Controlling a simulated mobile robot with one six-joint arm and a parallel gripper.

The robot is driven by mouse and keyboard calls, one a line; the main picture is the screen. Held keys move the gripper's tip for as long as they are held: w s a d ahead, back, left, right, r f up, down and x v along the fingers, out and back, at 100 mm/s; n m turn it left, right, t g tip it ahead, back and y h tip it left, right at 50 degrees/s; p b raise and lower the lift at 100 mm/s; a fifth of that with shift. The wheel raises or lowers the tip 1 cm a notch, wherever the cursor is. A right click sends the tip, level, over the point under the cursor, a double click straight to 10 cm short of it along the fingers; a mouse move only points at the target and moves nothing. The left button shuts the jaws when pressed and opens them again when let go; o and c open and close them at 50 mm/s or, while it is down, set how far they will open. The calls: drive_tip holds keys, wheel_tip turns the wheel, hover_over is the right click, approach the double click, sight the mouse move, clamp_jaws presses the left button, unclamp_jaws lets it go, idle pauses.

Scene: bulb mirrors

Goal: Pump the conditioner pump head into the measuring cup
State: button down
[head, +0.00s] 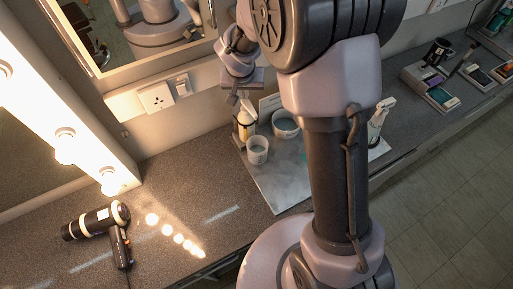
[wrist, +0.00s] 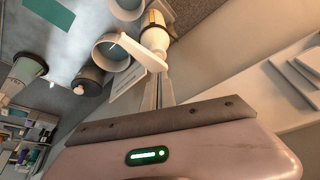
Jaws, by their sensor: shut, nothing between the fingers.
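The conditioner bottle (head: 243,122) stands upright at the back left of the pale mat. Its white pump head (wrist: 143,52) shows in the wrist view, its spout reaching over toward a white cup (wrist: 112,50). In the head view a small white cup, seemingly the measuring cup (head: 257,152), stands just in front of the bottle, on the mat. My gripper (head: 233,99) is shut and empty, pointing down directly above or beside the pump head. In the wrist view its fingers (wrist: 160,84) reach close to the pump head's end; I cannot tell whether they touch.
The mat (head: 280,188) also holds a wider bowl (head: 285,122). A spray bottle (head: 377,122) stands to the right, past my arm. A hair dryer (head: 100,220) lies at left on the counter (head: 180,170). Trays of cosmetics (head: 432,88) line the far right.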

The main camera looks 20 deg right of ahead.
drive_tip(key=shift+f+b, duration=1.05)
drive_tip(key=shift+r, duration=0.2)
drive_tip(key=shift+r+p, duration=1.05)
drive_tip(key=shift+r, duration=0.25)
drive_tip(key=shift+f, duration=0.1)
drive_tip(key=shift+f, duration=0.1)
